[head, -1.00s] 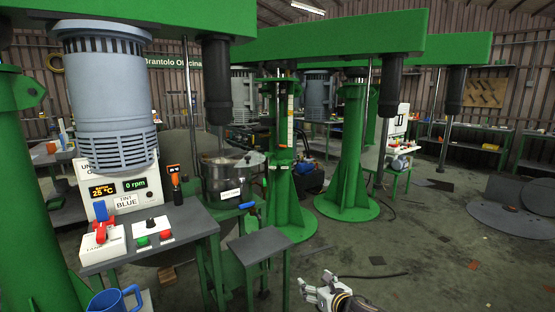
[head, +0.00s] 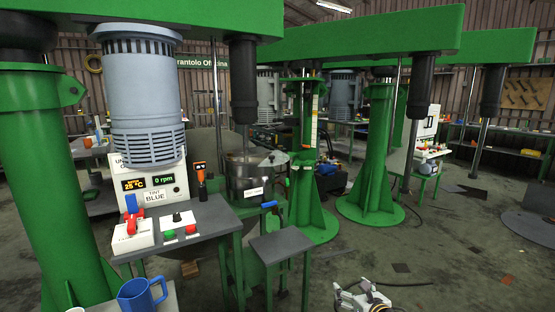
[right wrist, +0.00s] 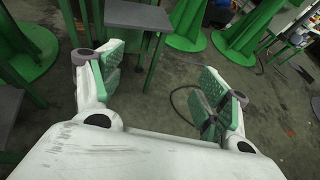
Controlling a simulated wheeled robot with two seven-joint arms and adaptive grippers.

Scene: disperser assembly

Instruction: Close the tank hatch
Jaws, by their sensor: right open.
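The metal tank (head: 246,184) stands under the dark mixer shaft, left of centre in the head view, with a white label on its front. A grey hatch lid (head: 274,158) shows at the tank's right rim and looks tilted up; its exact angle is too small to tell. My right gripper (head: 358,298) is low at the bottom edge of the head view, to the right of the tank and well apart from it. In the right wrist view its green-padded fingers (right wrist: 166,84) are spread apart with nothing between them. My left gripper is out of view.
A control bench (head: 210,224) with a panel, buttons and a red-handled box stands left of the tank. A small grey stool-like table (head: 281,244) stands in front of the tank. A blue mug (head: 138,296) is at the lower left. Open floor lies to the right.

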